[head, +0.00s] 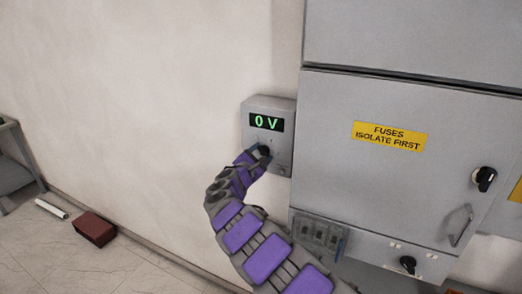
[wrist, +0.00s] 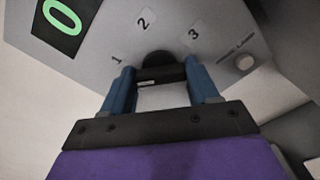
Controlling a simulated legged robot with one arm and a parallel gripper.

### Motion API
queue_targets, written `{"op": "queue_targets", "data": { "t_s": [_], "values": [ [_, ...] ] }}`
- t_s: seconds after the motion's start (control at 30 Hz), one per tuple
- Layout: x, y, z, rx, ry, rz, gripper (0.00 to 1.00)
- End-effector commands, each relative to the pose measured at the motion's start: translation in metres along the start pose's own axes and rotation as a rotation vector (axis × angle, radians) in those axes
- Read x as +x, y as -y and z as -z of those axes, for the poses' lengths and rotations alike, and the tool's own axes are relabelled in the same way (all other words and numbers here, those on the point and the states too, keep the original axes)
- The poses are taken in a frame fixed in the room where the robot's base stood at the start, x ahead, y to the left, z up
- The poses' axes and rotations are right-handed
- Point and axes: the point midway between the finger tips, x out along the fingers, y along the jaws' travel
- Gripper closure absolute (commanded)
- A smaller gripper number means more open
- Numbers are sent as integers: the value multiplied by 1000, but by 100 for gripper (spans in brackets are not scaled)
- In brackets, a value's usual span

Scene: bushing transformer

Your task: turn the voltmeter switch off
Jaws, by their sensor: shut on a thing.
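The voltmeter (head: 283,107) is a grey box on the wall, left of the cabinet, and its display (head: 266,122) reads "0 V" in green. In the wrist view part of the display (wrist: 60,18) shows a green 0, with the marks 1, 2 and 3 around the knob. The black switch knob (wrist: 158,58) sits between the blue fingers of my gripper (wrist: 160,82). My gripper (head: 263,153) is shut on the knob at the front of the box. The knob's pointer direction is largely hidden by the fingers.
A grey cabinet (head: 400,185) stands right of the voltmeter, with a yellow "FUSES ISOLATE FIRST" label (head: 389,135), a black knob (head: 484,178) and a handle (head: 461,226). A red-brown block (head: 95,229) and a white roll (head: 51,209) lie on the floor at left.

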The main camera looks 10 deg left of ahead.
Motion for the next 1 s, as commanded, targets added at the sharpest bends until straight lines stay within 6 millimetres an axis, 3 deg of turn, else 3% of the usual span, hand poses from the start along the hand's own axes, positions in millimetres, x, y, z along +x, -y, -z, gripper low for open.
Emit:
{"op": "queue_targets", "data": {
  "t_s": [0.5,1.0],
  "values": [
    [-1,3,6,-459,-14,3,71],
    [-1,3,7,-668,-13,0,71]
  ]
}}
